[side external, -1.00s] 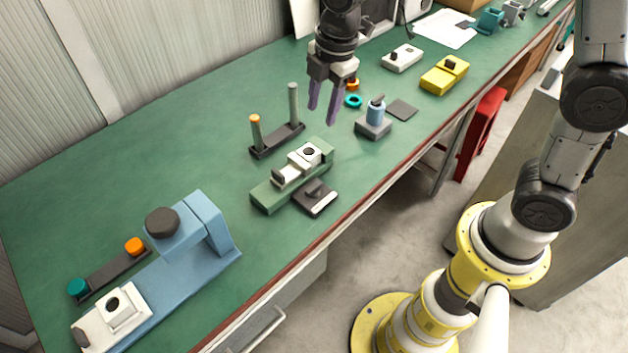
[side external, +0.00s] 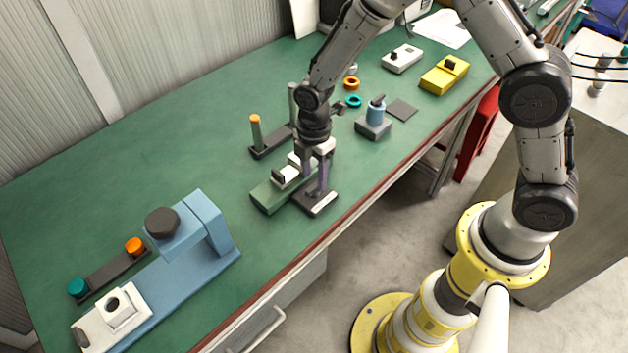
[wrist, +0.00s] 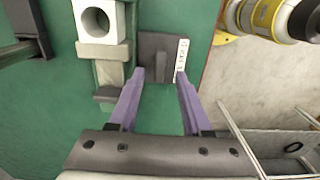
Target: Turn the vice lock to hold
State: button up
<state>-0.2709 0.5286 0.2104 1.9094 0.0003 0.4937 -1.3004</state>
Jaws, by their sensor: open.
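The vice lock is a dark square plate (side external: 318,207) with a small raised handle and a white marked strip along one edge. It sits beside the green vice (side external: 271,196), and my gripper partly hides both in the side view. In the wrist view the lock plate (wrist: 150,45) is ahead, its handle (wrist: 162,66) between the fingertips and its marked strip (wrist: 182,55) at the right. My gripper (side external: 314,190) points down at the lock with purple fingers apart, one to each side of the handle. I cannot tell whether they touch it.
A post stand (side external: 265,153) is just behind the vice. A blue press (side external: 190,255) is at the front left. A grey block with a blue knob (side external: 374,127) stands to the right. The bench's front edge (side external: 290,268) is close to the lock. The bench between press and vice is clear.

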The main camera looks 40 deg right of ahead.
aim_at(314, 186)
jog(key=shift+f, duration=1.55)
grip_shut()
